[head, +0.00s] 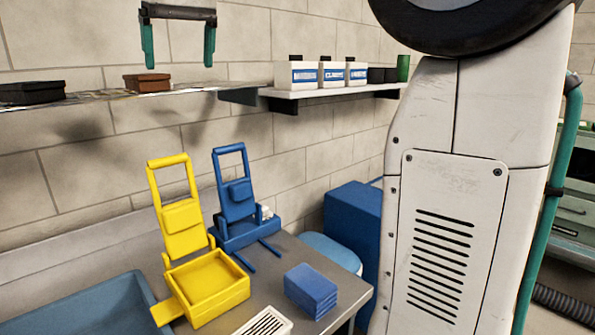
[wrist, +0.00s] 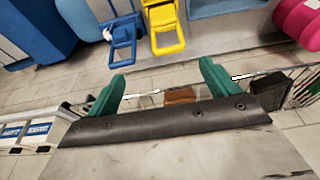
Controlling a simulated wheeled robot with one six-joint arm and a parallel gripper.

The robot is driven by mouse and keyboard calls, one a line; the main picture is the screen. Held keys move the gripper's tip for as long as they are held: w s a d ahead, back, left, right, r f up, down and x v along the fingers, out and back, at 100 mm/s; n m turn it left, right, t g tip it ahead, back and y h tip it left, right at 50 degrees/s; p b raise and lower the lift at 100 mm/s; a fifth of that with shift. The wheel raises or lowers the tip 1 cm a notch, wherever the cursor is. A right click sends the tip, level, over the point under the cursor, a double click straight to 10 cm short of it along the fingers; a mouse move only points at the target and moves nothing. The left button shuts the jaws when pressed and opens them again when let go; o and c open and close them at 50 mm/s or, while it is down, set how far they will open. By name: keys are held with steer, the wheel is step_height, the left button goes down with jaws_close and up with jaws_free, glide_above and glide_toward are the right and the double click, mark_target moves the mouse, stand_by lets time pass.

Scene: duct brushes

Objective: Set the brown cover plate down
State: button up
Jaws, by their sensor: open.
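The brown cover plate (head: 147,83) lies flat on the wall shelf at the upper left of the head view. In the wrist view, the brown cover plate (wrist: 181,96) shows small between the fingers, at a distance. My gripper (head: 178,62) has two green fingers pointing down, spread wide with nothing between them. It hangs above the shelf, a little right of the plate in the head view, and appears clear of it. In the wrist view my gripper (wrist: 162,70) is also open and empty.
A black box (head: 32,92) sits on the same shelf, left of the plate. White labelled bottles (head: 332,74) stand on a shelf to the right. Below, a grey bench holds a yellow holder (head: 207,287), a blue holder (head: 235,205) and a blue stack (head: 311,290).

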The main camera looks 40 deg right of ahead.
steer(key=s+d+f+g, duration=0.1)
steer(key=s+f, duration=2.8)
steer(key=f, duration=0.2)
steer(key=shift+s+d+f+g, duration=0.15)
steer(key=shift+d+f+g, duration=0.05)
steer(key=shift+f+g, duration=0.2)
